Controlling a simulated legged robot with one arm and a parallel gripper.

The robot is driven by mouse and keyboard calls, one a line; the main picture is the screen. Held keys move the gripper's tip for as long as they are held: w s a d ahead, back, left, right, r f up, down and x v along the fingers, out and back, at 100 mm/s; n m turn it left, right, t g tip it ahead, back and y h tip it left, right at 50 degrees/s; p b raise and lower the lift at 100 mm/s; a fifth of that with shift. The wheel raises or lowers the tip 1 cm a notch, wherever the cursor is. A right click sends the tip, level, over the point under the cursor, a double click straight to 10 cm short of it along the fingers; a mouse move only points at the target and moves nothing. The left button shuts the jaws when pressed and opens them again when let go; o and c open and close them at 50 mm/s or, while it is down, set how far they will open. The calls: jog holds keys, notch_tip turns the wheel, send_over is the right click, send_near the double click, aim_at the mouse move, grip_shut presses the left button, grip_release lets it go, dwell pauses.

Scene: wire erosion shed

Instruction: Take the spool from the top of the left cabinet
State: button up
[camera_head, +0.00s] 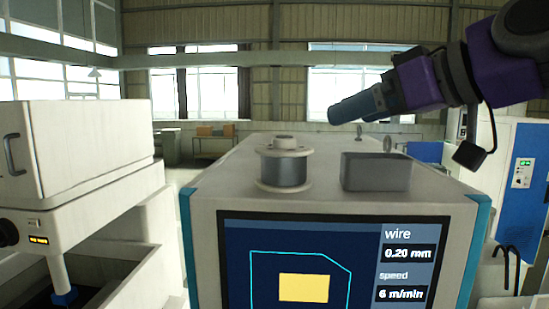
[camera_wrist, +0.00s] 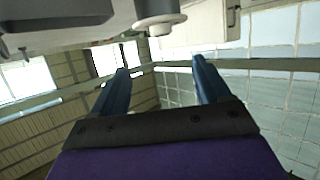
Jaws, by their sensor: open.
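The spool (camera_head: 285,168) stands upright on top of the cabinet (camera_head: 230,185), near its front edge. It has pale flanges and a grey wound middle. My gripper (camera_head: 336,112) is above and to the right of the spool in the head view, in the air over the cabinet top and apart from it. In the wrist view, which looks upside down, my gripper (camera_wrist: 160,66) shows two separated blue fingers with nothing between them.
A grey open tray (camera_head: 375,172) sits right of the spool on the same top, with a small gap between. A screen (camera_head: 300,265) fills the cabinet front. A white machine (camera_head: 75,150) stands left, a blue and white cabinet (camera_head: 525,185) right.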

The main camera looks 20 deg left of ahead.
jog(key=p, duration=0.1)
send_near(290, 137)
jog(key=w+f, duration=0.1)
jog(key=w, duration=0.1)
jog(key=a, duration=0.2)
jog(key=w+a+f+p, duration=0.1)
jog(key=a, duration=0.1)
jog(key=w+a+f, duration=0.1)
jog(key=a, duration=0.2)
jog(key=shift+p, duration=0.35)
jog(key=shift+w, duration=0.4)
jog(key=shift+d, duration=0.1)
jog(key=shift+s, duration=0.15)
jog(key=shift+c, duration=0.9)
jog(key=shift+a+f, duration=0.15)
jog(key=shift+a, duration=0.3)
jog(key=c, duration=0.6)
grip_shut()
jog(key=shift+d, duration=0.1)
